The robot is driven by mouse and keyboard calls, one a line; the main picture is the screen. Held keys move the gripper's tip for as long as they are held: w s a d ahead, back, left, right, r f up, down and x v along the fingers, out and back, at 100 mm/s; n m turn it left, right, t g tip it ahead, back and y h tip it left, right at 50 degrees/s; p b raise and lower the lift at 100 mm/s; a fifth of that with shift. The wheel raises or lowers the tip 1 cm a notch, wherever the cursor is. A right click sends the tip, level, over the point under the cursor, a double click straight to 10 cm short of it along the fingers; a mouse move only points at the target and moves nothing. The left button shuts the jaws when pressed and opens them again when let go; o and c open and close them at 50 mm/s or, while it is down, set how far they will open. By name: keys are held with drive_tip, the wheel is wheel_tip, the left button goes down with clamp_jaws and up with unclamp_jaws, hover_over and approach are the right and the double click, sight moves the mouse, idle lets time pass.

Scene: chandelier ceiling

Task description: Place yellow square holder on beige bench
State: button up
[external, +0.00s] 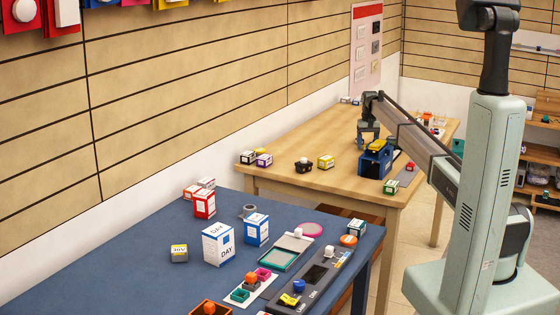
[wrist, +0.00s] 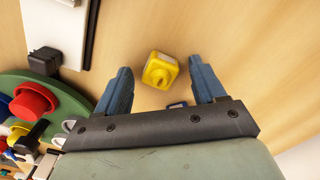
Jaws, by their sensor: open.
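My gripper (wrist: 160,80) is open, with one blue finger to each side of the holder and visible gaps between.
In the wrist view a green round base (wrist: 72,95) with a red knob (wrist: 34,100) lies left of my gripper. A blue case (external: 375,160) stands on the bench close to my gripper. A blue table (external: 120,270) with several boxes is in front.

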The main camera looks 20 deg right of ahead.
drive_tip(key=shift+r, duration=0.1)
wheel_tip(320, 180, up, 12)
idle(0.6)
idle(0.4)
